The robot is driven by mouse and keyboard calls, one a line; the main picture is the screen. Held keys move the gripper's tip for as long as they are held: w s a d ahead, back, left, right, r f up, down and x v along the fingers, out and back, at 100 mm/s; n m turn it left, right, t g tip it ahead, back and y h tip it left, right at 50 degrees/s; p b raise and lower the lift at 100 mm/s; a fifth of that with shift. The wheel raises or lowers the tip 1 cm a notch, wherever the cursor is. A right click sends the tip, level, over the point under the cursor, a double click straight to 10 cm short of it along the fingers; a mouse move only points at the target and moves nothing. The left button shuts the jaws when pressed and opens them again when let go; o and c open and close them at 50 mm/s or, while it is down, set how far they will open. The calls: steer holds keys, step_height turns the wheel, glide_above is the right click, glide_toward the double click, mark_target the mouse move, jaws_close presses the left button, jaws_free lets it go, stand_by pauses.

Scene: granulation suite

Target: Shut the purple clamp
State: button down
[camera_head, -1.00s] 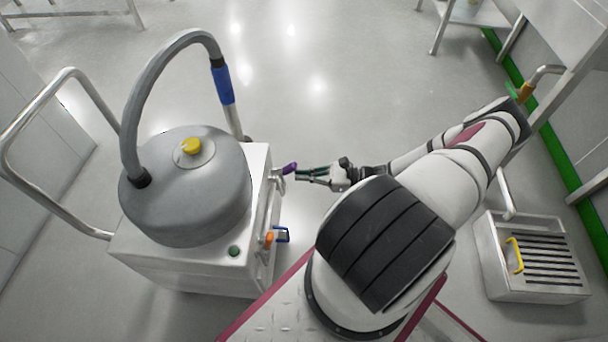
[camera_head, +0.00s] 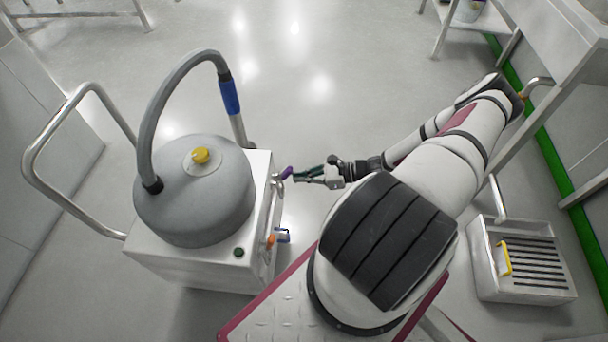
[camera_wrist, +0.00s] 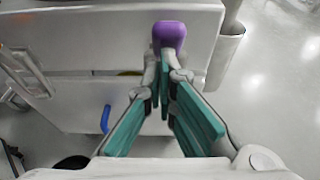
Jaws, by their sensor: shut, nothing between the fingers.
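The purple clamp (camera_head: 286,172) sits on the right side of a white wheeled vacuum unit (camera_head: 180,262). In the wrist view its purple end (camera_wrist: 169,36) shows at top centre, straight ahead of the fingertips. My gripper (camera_head: 299,175) is shut and empty, its green-padded fingers together. In the wrist view the fingertips (camera_wrist: 160,72) are just below the purple end and seem very near it or touching; I cannot tell which. The gripper and metalwork partly hide the clamp's mount.
A grey drum (camera_head: 195,200) with a hose (camera_head: 160,100) tops the unit. A blue handle (camera_head: 283,236) and an orange part (camera_head: 270,241) sit on the same side, nearer me. A slatted box (camera_head: 530,262) stands at right. Floor beyond my gripper is clear.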

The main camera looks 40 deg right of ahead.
steer(key=shift+w+a+r+g+h+p, duration=0.15)
steer(key=shift+r+g+h+p, duration=0.15)
steer(key=shift+p, duration=0.3)
steer(key=shift+w+a+r+g+h+p, duration=0.2)
steer(key=shift+r+p, duration=0.2)
steer(key=shift+p, duration=0.15)
steer(key=shift+w+r, duration=0.15)
steer(key=shift+r, duration=0.05)
